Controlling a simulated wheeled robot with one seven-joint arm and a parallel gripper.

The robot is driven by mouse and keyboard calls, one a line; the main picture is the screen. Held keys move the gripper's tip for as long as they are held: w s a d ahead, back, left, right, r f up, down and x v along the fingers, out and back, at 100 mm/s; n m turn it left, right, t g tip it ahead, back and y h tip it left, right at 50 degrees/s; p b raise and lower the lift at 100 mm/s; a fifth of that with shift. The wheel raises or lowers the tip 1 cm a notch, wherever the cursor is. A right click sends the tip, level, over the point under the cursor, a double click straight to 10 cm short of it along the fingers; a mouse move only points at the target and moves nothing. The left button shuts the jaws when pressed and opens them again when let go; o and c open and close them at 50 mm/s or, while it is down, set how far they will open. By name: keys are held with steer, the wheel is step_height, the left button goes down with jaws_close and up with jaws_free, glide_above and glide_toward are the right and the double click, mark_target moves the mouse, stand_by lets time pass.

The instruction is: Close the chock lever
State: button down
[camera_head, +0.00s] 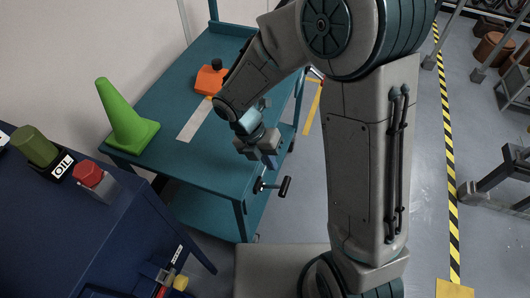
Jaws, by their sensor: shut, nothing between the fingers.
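A black lever with a bar-shaped handle (285,187) sticks out from the right side of the teal cart (240,207), below its top; it is probably the chock lever, though no label shows. The handle stands clear of the cart side. My gripper (268,158) is at the cart's right edge, above and slightly left of the handle in the picture, with a visible gap between them. The gripper is shut and empty. Its fingertips are small here and partly merge with the cart edge behind. My forearm hides part of the cart top.
An orange block with a black knob (209,80) and a green cone (126,120) stand on the cart. A dark blue cabinet (120,222) with an oil can (37,147) and a red-capped container (93,177) is at left. Grey floor (302,205) is clear right of the handle.

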mark_target(284, 184)
steer(key=b+x, duration=0.1)
steer(key=x, duration=0.6)
steer(key=shift+s+f, duration=0.1)
steer(key=shift+f, duration=0.1)
steer(key=shift+d, duration=0.1)
